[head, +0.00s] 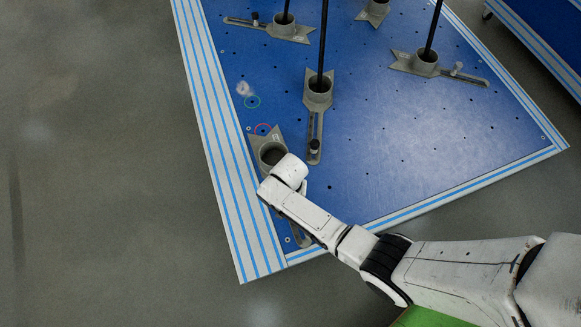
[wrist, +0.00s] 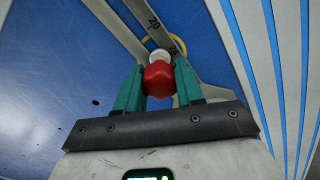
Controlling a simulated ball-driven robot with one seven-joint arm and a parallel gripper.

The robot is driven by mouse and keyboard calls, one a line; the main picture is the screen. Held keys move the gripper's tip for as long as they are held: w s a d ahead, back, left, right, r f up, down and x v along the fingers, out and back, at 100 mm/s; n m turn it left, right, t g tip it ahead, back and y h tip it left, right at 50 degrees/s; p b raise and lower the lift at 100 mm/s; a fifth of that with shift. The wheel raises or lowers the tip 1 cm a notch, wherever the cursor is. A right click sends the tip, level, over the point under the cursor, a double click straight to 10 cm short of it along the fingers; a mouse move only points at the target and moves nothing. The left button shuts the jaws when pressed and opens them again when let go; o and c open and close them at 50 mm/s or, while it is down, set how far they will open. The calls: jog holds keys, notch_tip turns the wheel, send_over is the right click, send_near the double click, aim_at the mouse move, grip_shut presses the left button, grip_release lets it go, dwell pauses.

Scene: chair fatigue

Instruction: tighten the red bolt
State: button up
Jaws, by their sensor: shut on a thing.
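The red bolt (wrist: 159,80) sits between the two green fingers of my gripper (wrist: 158,72) in the wrist view. The fingers close on it from both sides. A pale round part (wrist: 160,55) shows just beyond its head. Behind it runs a grey slotted bracket (wrist: 125,25) with number marks. In the head view the nearest grey bracket with a round socket (head: 256,138) lies at the left edge of the blue platform. My arm's end covers the middle of that bracket, so the bolt and fingertips are hidden there.
The blue platform (head: 390,180) has a striped pale border (head: 222,150). Other brackets stand farther back, including a middle one (head: 316,95) and a right one (head: 410,62), with dark upright rods in their sockets. The platform's right front part is clear.

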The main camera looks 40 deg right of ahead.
jog(key=m, duration=0.4)
jog(key=shift+p, duration=0.3)
jog(key=m, duration=0.4)
jog(key=o, duration=1.1)
jog(key=shift+c, duration=0.2)
